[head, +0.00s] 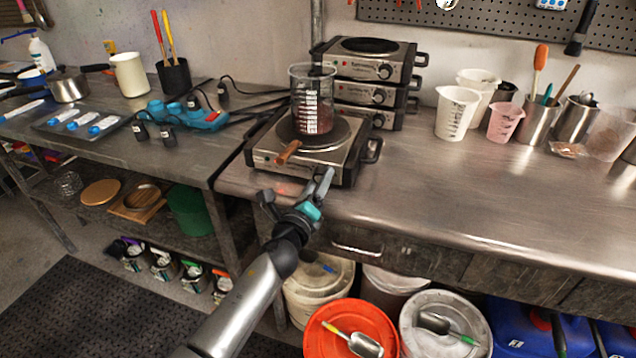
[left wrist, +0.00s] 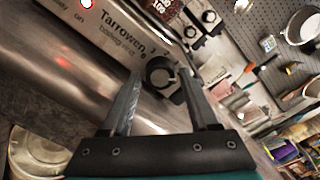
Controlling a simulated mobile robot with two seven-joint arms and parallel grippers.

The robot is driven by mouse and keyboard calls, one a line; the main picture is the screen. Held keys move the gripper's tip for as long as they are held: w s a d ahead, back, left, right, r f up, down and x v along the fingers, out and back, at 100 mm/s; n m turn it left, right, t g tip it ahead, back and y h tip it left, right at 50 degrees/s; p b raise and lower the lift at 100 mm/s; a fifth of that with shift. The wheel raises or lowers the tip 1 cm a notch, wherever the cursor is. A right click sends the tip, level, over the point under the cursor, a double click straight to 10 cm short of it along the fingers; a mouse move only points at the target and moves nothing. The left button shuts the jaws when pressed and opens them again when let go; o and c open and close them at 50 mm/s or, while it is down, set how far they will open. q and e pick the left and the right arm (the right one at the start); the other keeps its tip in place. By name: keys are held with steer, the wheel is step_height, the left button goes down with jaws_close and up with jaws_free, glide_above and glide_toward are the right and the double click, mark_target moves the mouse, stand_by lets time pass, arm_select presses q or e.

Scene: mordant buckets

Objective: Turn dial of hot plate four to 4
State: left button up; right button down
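The front hot plate (head: 350,155), steel with a dark round top, stands near the bench's front edge. In the left wrist view its front panel (left wrist: 95,25) shows "Tarrowen" lettering, a lit red light and a black dial (left wrist: 160,76). My left gripper (head: 298,190) is in front of this panel, its fingers apart. In the left wrist view the gripper (left wrist: 162,95) has the dial between its fingertips in the picture; I cannot tell whether they touch it. In the head view the gripper hides the dial, so its setting cannot be read there. My right gripper is not in view.
Several hot plates (head: 368,70) are stacked behind. Buckets (head: 440,325) stand below.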

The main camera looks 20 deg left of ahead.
arm_select(q)
steer(key=shift+o, duration=0.9)
steer(key=shift+s, duration=0.15)
steer(key=s, duration=1.5)
steer(key=shift+a, duration=0.25)
steer(key=s+f+n+g, duration=0.3)
steer(key=s+f+n, duration=0.1)
steer(key=f, duration=0.7)
steer(key=s+a+f+n+g, duration=0.1)
steer(key=s+f+n+g, duration=0.3)
steer(key=f, duration=0.6)
steer(key=s+f+n+g, duration=0.2)
steer(key=s+f+n, duration=0.3)
steer(key=f, duration=0.6)
steer(key=s+f+n+g, duration=0.4)
steer(key=s+f, duration=0.3)
steer(key=s, duration=0.6)
steer(key=s+f+n+g, duration=0.4)
steer(key=s+f+n, duration=0.3)
steer(key=s, duration=0.6)
steer(key=shift+a+n+y, duration=0.15)
steer(key=shift+n+y, duration=0.15)
